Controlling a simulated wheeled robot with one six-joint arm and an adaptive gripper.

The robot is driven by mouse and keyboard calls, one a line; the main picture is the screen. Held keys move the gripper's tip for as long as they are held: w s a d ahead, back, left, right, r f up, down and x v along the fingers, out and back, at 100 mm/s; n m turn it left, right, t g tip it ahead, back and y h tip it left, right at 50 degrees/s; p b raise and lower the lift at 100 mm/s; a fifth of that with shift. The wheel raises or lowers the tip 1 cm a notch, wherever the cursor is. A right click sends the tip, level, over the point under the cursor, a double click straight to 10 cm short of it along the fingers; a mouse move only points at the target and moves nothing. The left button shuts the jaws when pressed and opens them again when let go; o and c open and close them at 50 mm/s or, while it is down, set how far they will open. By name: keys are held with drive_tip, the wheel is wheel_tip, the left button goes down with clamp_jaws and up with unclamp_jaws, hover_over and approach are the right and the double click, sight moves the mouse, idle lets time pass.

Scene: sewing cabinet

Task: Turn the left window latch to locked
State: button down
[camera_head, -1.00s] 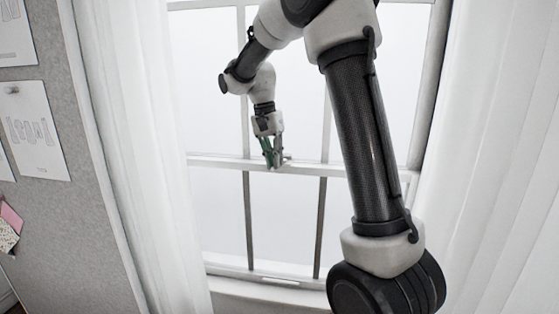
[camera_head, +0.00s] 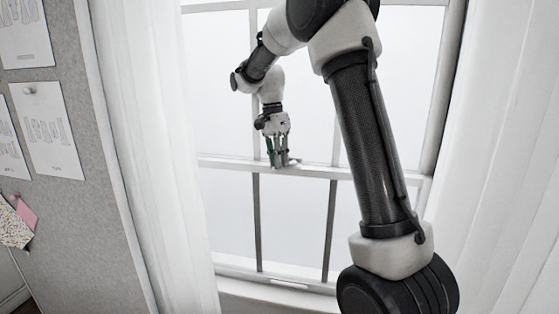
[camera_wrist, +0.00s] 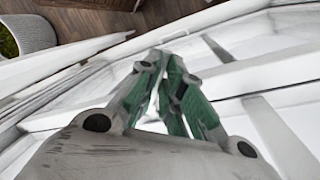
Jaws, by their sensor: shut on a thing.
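My gripper (camera_head: 277,160) points down at the middle rail of the window (camera_head: 228,163), with its green-padded fingers at the rail. A small pale piece, seemingly the window latch (camera_head: 294,161), shows just right of the fingertips on top of the rail. In the wrist view my gripper (camera_wrist: 167,60) has its fingers close together, shut on the latch. The fingers hide most of the latch there, so its exact angle cannot be told.
White curtains hang at the left (camera_head: 150,150) and right (camera_head: 500,180) of the window. A grey pinboard (camera_head: 75,210) with pinned papers is at far left. The window's thin bars (camera_head: 331,230) are close around. A round grey woven basket (camera_wrist: 27,32) is on the wooden floor below.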

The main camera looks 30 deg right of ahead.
drive_tip(key=c, duration=1.6)
unclamp_jaws()
drive_tip(key=shift+o, duration=0.2)
wheel_tip(320, 180, up, 10)
